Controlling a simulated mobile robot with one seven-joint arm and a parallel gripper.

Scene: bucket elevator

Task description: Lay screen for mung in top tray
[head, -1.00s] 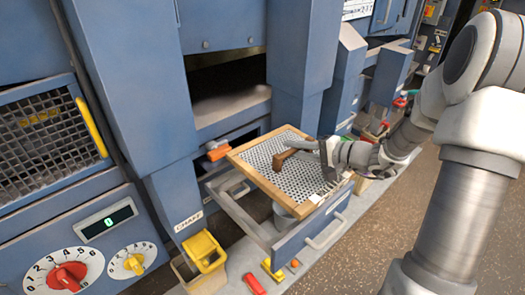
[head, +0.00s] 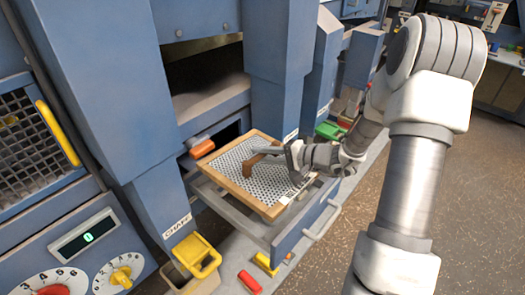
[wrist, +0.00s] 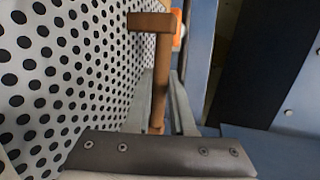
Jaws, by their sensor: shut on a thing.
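The screen (head: 232,170) is a pale perforated sheet in a light wooden frame with a brown handle (head: 262,158). It lies above the open blue and grey tray (head: 300,226), slightly tilted in the picture. I cannot tell whether its frame touches the tray's rims. My gripper (head: 279,152) is shut on the brown handle at the screen's right part. In the wrist view the handle (wrist: 154,50) stands between the fingers, with the perforated sheet (wrist: 60,75) to the left. Most of the tray's inside is hidden under the screen.
The blue machine's column (head: 276,65) rises close behind the screen. An orange handle (head: 202,149) sticks out left of the screen's back corner. A yellow container (head: 196,256) stands below a CHAFF label (head: 177,227). A red object (head: 249,283) lies on the ledge. Open floor lies at right.

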